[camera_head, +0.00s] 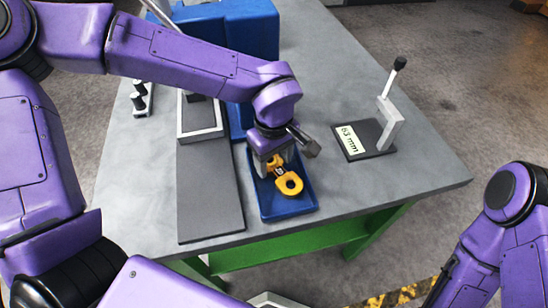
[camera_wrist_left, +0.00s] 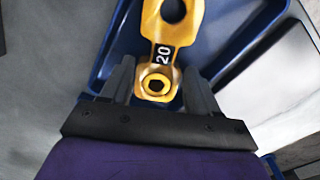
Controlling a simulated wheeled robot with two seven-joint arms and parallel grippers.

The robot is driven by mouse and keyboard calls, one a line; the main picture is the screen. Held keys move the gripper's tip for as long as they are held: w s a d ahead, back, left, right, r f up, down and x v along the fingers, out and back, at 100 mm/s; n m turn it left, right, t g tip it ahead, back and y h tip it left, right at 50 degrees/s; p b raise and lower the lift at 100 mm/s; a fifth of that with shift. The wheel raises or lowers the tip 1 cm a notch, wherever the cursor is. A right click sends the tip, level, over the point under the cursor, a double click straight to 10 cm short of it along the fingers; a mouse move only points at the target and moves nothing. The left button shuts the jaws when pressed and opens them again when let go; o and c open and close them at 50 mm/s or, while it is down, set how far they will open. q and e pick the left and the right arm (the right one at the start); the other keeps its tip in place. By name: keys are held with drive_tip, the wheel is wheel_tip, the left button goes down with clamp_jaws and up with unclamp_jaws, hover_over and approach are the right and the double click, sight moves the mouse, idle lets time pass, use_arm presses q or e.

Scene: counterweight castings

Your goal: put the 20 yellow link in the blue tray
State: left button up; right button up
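The yellow link (camera_head: 289,184), with a round hole at each end and a "20" label, is inside the blue tray's (camera_head: 290,209) outline in the head view. In the left wrist view the link (camera_wrist_left: 165,60) shows its "20" clearly, with the blue tray (camera_wrist_left: 235,58) behind it. My left gripper (camera_head: 276,163) points down over the tray. In the left wrist view its two fingers (camera_wrist_left: 160,78) stand on either side of the link's near end, with narrow gaps visible, so it looks open around the link. My right gripper is not in view.
A grey plate (camera_head: 210,195) lies left of the tray. A stand labelled "63 mm" (camera_head: 370,137) with an upright lever is to the right. A large blue block (camera_head: 250,28) stands behind. The table's right front is clear.

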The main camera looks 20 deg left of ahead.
sight(273, 168)
use_arm(q)
drive_tip(key=shift+s+r, duration=0.25)
drive_tip(key=shift+s, duration=0.2)
drive_tip(key=shift+w, duration=0.1)
drive_tip(key=shift+w, duration=0.1)
drive_tip(key=shift+r, duration=0.1)
wheel_tip(273, 168, up, 12)
drive_tip(key=shift+p, duration=0.4)
